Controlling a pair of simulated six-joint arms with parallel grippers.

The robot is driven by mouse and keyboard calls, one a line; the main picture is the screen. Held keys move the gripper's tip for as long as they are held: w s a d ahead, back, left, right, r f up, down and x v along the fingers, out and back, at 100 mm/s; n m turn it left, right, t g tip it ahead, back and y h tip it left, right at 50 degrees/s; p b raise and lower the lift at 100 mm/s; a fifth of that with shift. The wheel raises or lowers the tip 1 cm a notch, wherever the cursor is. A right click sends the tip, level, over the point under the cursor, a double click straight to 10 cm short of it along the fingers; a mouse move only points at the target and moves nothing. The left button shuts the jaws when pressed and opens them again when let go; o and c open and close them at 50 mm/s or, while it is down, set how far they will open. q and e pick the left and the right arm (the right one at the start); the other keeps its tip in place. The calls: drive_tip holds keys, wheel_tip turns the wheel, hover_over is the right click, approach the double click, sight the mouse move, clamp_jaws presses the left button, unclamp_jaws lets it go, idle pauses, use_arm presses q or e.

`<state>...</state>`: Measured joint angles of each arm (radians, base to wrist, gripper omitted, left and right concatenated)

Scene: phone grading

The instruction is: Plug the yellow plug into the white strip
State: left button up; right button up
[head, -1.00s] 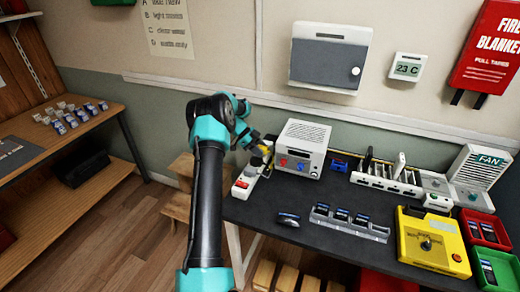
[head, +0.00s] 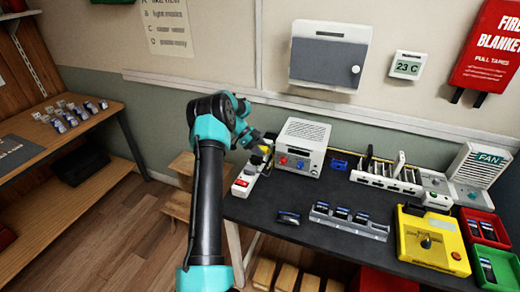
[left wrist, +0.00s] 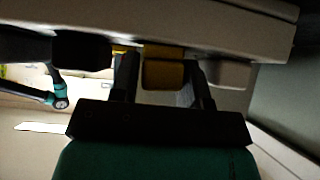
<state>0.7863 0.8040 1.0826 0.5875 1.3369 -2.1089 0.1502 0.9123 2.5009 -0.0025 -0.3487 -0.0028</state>
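The white strip (head: 243,184) lies along the left edge of the dark table, with a red switch at its near end. My left gripper (head: 262,143) is low over the strip's far part, beside the white-grey box. In the left wrist view, the yellow plug (left wrist: 164,70) sits between the two fingertips of the left gripper (left wrist: 163,82), with little or no gap at its sides. The plug's far end meets the pale body of the strip; its prongs are hidden, so I cannot tell how deep it sits. My right gripper is not in view.
A white-grey box (head: 303,146) with red and blue knobs stands right of the strip. A dark phone (head: 288,217), a grey rack (head: 348,222) and a yellow device (head: 430,240) lie further right. The table's front left part is clear.

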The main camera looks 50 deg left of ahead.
use_arm(q)
drive_tip(key=shift+o, duration=0.9)
drive_tip(key=shift+s+d+f, duration=0.15)
drive_tip(key=shift+s+f, duration=0.05)
drive_tip(key=shift+f, duration=0.25)
drive_tip(key=shift+r, duration=0.1)
